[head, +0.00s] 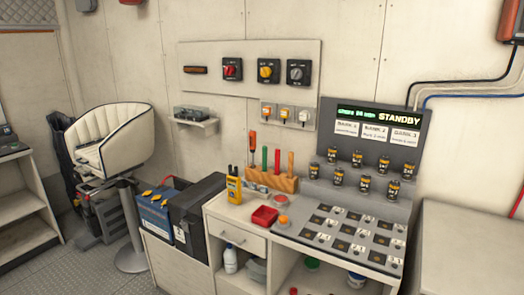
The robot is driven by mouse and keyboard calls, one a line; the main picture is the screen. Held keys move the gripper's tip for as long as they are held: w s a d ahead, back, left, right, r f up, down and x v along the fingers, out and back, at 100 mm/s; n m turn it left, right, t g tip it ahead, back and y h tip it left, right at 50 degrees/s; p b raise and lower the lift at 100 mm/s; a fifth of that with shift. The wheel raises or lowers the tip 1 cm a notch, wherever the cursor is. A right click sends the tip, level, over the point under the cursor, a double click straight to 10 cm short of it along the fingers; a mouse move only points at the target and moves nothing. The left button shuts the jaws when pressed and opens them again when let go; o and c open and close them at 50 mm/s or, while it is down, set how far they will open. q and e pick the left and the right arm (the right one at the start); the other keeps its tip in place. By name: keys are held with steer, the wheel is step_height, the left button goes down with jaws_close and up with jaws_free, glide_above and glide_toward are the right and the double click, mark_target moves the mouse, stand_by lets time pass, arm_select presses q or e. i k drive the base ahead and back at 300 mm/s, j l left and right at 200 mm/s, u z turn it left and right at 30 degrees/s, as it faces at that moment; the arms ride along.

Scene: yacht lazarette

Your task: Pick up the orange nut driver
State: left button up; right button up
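A wooden tool rack (272,180) stands on the counter against the wall and holds a row of upright handles. The leftmost handle (252,140) is orange-red and stands higher than the rest. Beside it are a green handle (264,157), a red handle (277,160) and, at the right end, an orange-brown handle (290,163). I cannot tell for certain which of the two orangish handles is the nut driver; their lower ends are hidden in or behind the rack. Neither of my grippers is in view.
A yellow meter (234,187) stands in front of the rack's left end. A red tray (264,216) and an orange knob (283,221) sit nearer the counter edge. A grey panel (340,232) with labelled squares lies right; batteries (154,219) stand left. Floor (92,262) shows lower left.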

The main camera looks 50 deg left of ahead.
mark_target(251, 133)
steer(key=j+z, duration=0.15)
steer(key=j, duration=0.3)
steer(key=k+j+z, duration=0.15)
steer(key=j, duration=0.3)
steer(key=k+j, duration=0.1)
steer(key=j, duration=0.35)
steer(key=k+j+z, duration=0.1)
steer(key=j, duration=0.35)
steer(key=k+j, duration=0.15)
steer(key=j, duration=0.3)
steer(key=k+j, duration=0.1)
steer(key=j, duration=0.35)
steer(key=z, duration=0.05)
